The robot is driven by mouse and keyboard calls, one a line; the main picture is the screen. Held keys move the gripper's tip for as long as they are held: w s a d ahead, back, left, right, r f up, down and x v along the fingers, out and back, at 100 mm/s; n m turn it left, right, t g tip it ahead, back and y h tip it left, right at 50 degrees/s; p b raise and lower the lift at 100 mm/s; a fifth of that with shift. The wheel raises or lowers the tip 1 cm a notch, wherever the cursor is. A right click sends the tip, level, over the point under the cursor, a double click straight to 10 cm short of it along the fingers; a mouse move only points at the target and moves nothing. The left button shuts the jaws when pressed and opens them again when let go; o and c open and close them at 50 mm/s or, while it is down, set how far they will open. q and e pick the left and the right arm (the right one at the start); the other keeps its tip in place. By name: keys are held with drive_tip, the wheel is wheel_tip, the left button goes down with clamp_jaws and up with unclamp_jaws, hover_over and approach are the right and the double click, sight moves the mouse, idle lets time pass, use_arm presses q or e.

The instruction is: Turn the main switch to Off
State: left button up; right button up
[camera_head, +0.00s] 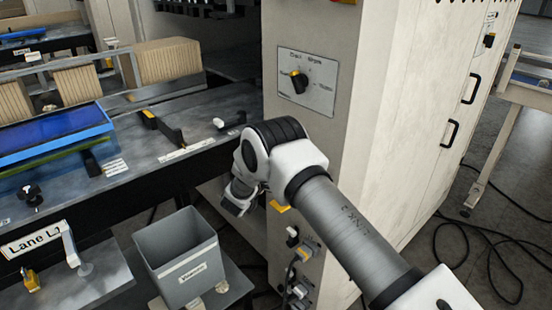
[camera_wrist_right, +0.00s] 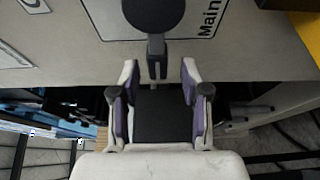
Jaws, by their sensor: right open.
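In the right wrist view a dark round knob (camera_wrist_right: 154,14) with a short grey lever (camera_wrist_right: 156,58) sits on a white plate marked "Main" (camera_wrist_right: 208,18). My right gripper (camera_wrist_right: 158,78) is open, with one fingertip on each side of the lever's end. I cannot tell whether either finger touches it. In the head view my right gripper (camera_head: 238,204) is low beside the pale cabinet (camera_head: 350,135), and I cannot make out the Main switch there; my arm covers part of that cabinet face. My left gripper is not in view.
A separate black rotary switch (camera_head: 299,82) is on a plate higher on the cabinet. Small switches (camera_head: 293,236) are below my arm. A grey bin (camera_head: 180,252) stands at lower left. A bench with a blue tray (camera_head: 55,140) is at left. Cables (camera_head: 490,250) lie on the floor.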

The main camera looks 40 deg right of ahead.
drive_tip(key=v, duration=0.9)
drive_tip(key=shift+s+a, duration=0.2)
drive_tip(key=shift+a, duration=0.1)
